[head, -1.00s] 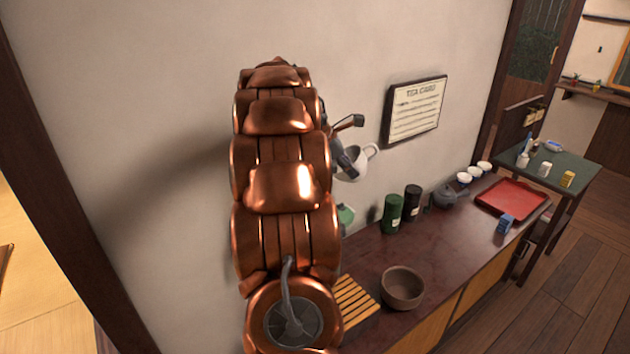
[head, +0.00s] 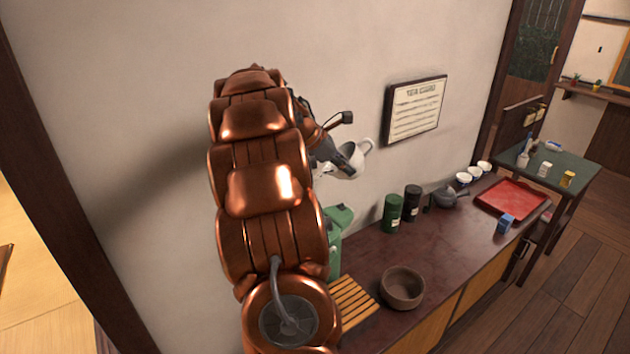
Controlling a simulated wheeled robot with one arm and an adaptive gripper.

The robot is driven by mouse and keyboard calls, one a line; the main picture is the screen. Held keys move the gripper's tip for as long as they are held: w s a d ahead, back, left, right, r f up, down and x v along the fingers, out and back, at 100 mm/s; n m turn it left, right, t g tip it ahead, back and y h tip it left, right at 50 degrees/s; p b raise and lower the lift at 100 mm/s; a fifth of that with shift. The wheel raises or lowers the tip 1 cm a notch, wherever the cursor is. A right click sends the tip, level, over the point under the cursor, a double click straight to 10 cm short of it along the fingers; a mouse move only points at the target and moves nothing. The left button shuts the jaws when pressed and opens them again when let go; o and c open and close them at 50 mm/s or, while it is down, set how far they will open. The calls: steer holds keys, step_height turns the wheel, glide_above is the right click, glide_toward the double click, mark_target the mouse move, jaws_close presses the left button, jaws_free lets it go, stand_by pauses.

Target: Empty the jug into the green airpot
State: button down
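The white jug (head: 350,161) is held in the air by my gripper (head: 343,159), in front of the wall and above the back of the counter. It is tilted, with its lower part toward the right. My arm and gripper hide part of the jug, and its contents cannot be seen. My gripper is small and partly hidden in this view, but it appears shut on the jug. The green airpot (head: 338,224) stands on the counter below and slightly left of the jug. My arm covers its left side.
The dark counter (head: 440,250) holds a brown bowl (head: 402,288), a slatted wooden board (head: 352,301), a green canister (head: 392,213), a black canister (head: 412,202), a grey teapot (head: 446,196), white cups, a blue box (head: 505,224) and a red tray (head: 538,205). A framed sign (head: 414,108) hangs behind.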

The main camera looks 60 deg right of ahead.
steer(key=shift+w+a+r+g+h, duration=0.15)
steer(key=shift+w+r+g+h, duration=0.15)
steer(key=shift+g, duration=0.2)
stand_by(0.3)
steer(key=shift+w+a+r+g+h+b, duration=0.2)
steer(key=shift+w+r+g+h+b, duration=0.3)
steer(key=shift+b, duration=0.9)
steer(key=shift+w+a+r+g+h+b, duration=0.15)
steer(key=shift+g+h+b, duration=0.15)
steer(key=shift+g+b, duration=0.75)
steer(key=shift+f+b, duration=0.15)
steer(key=shift+b, duration=0.65)
steer(key=shift+w+a+r+g+h+b, duration=0.3)
steer(key=shift+w+h+b, duration=0.1)
steer(key=shift+b, duration=0.6)
